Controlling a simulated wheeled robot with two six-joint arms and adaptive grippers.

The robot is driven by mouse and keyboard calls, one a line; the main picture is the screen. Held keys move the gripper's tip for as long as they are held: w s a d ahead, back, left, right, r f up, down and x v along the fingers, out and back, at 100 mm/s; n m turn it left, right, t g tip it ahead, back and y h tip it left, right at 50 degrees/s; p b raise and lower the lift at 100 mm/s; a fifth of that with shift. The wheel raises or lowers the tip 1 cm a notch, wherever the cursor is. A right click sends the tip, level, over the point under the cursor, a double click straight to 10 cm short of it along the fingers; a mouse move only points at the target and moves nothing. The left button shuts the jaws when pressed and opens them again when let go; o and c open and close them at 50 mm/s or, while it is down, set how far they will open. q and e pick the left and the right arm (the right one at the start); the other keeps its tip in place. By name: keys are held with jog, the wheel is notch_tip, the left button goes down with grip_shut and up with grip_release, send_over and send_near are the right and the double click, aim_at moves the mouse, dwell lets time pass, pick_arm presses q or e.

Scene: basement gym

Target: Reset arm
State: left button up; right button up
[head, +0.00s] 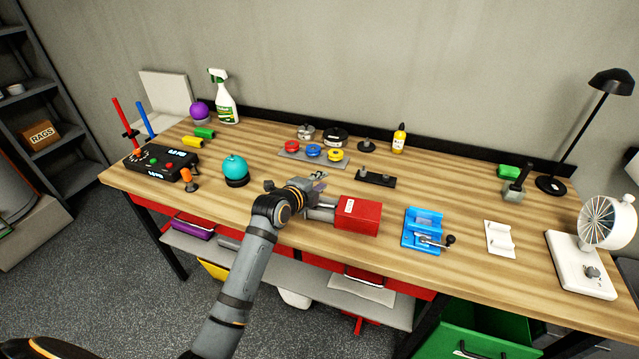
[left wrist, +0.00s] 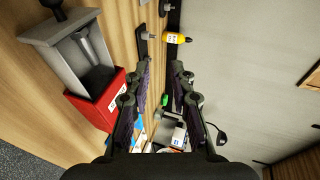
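My left arm (head: 247,265) reaches in from the lower left over the workbench (head: 465,200). My left gripper (head: 318,182) is over the middle of the bench, just behind and left of a red box (head: 358,215). In the left wrist view the gripper's two fingers (left wrist: 160,80) stand apart with nothing held between them. The red box (left wrist: 104,100) and its grey tray-like part (left wrist: 62,35) lie left of the fingers there. My right gripper is in neither view.
Near the left gripper are a teal ball (head: 235,166) on a dark base, a dark plate with pegs (head: 376,180) and a tray of coloured knobs (head: 288,153). A blue fixture (head: 423,228) stands to the right. A black lamp (head: 610,82) and white fan (head: 606,222) occupy the right end.

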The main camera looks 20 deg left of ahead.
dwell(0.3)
pick_arm(q)
jog(key=s+f+n+g, duration=0.1)
jog(key=s+f, duration=0.1)
jog(key=s, duration=0.1)
jog(key=s+f+n+g, duration=0.1)
jog(key=s+f+n, duration=0.1)
jog(key=s+f, duration=0.1)
jog(key=shift+a+f+y, duration=0.1)
jog(key=shift+f+y, duration=0.2)
jog(key=shift+f, duration=0.05)
jog(key=s+a+f+n+g+y, duration=0.1)
jog(key=s+f+n+g, duration=0.3)
jog(key=s, duration=0.5)
jog(key=s+a+f+n+g+y, duration=0.1)
jog(key=s+a+f+n, duration=0.1)
jog(key=s+n, duration=0.55)
jog(key=s+a+f+n+g+y, duration=0.1)
jog(key=s+f+n+g, duration=0.25)
jog(key=s, duration=0.75)
notch_tip(320, 180, down, 24)
jog(key=s+a+g, duration=0.1)
jog(key=s+a, duration=0.1)
jog(key=a, duration=0.1)
jog(key=s+f+n+g, duration=0.1)
jog(key=s+f, duration=1.6)
jog(key=s, duration=0.2)
jog(key=shift+s+a+f, duration=0.25)
jog(key=shift+a+f, duration=0.15)
